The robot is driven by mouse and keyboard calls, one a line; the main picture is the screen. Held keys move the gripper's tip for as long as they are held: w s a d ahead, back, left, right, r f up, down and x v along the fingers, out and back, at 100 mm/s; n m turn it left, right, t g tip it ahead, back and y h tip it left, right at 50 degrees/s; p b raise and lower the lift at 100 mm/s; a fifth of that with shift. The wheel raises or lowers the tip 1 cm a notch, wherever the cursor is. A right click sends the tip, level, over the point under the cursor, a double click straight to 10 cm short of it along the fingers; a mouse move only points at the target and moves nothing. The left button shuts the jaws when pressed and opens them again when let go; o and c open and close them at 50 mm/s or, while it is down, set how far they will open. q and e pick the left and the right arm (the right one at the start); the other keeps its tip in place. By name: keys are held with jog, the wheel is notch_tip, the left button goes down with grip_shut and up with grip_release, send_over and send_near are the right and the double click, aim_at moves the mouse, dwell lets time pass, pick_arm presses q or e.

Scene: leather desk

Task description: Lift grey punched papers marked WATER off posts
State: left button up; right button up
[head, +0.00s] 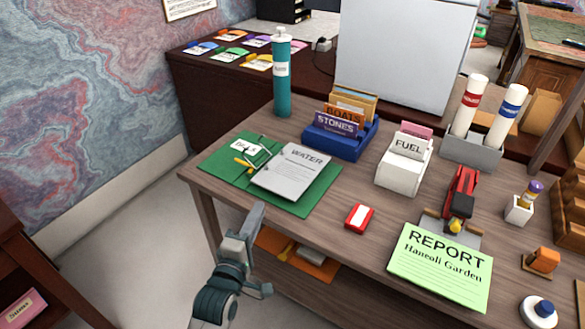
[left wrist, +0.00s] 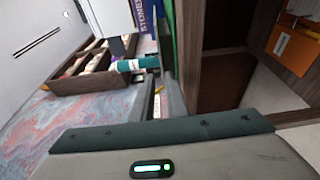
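The grey papers marked WATER (head: 291,172) lie as a stack on the right half of an open green folder (head: 321,187) at the desk's left end. Thin metal posts (head: 250,171) show at the papers' left edge; how they pass through the holes is too small to tell. My left gripper (head: 258,212) is in front of the desk's front edge, below and left of the papers and apart from them. In the left wrist view its fingers (left wrist: 160,98) stand with a narrow gap and nothing held between them. My right gripper is out of view.
A yellow piece (head: 243,164) and a white label (head: 244,147) lie on the folder's left half. A teal bottle (head: 282,75), blue file box (head: 341,140), white FUEL box (head: 404,167) and red-white block (head: 359,217) stand around. An open shelf (head: 297,255) lies under the desk.

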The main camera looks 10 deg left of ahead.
aim_at(267, 200)
pick_arm(q)
jog(key=w, duration=0.3)
jog(key=shift+w+d, duration=0.1)
jog(key=shift+w, duration=0.1)
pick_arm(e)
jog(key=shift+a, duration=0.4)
pick_arm(q)
jog(key=shift+w, duration=0.6)
jog(key=w+p, duration=0.1)
jog(key=w, duration=0.2)
jog(key=shift+f, duration=0.15)
jog(key=shift+w, duration=0.45)
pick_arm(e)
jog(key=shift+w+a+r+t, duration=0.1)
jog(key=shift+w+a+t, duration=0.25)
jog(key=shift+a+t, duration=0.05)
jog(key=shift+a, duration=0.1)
